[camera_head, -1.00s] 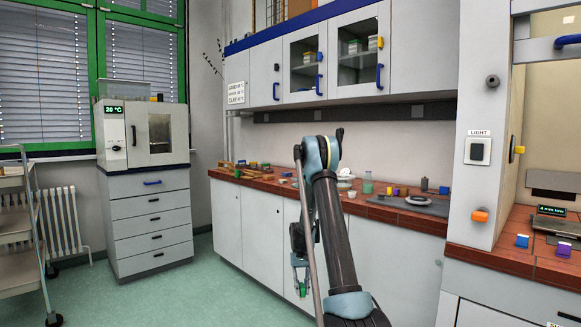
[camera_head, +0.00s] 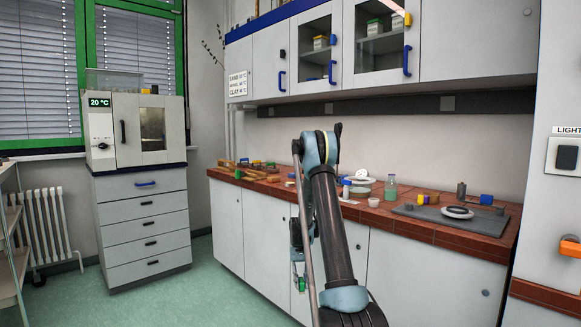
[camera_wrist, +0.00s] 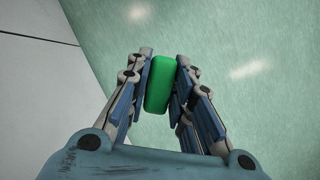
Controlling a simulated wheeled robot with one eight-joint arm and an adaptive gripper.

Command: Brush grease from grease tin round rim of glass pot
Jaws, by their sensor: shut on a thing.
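My gripper (camera_wrist: 162,88) is shut on a green block-like thing (camera_wrist: 160,84), with a finger pad on each side of it. Whether this is a brush or its handle I cannot tell. In the head view my gripper (camera_head: 298,268) hangs low in front of the bench cupboards, with the green thing (camera_head: 300,284) between its fingers. A pale dish-like vessel (camera_head: 359,191) with a white piece stands on the bench; it may be the glass pot. A clear bottle with greenish contents (camera_head: 390,189) stands right of it. I cannot identify the grease tin.
The tiled brown bench (camera_head: 430,236) runs along the wall under hanging cupboards (camera_head: 377,45). A grey mat (camera_head: 425,211) at its right holds a white ring (camera_head: 457,212). A drawer unit with an oven (camera_head: 140,130) stands left. The green floor (camera_head: 215,290) is clear.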

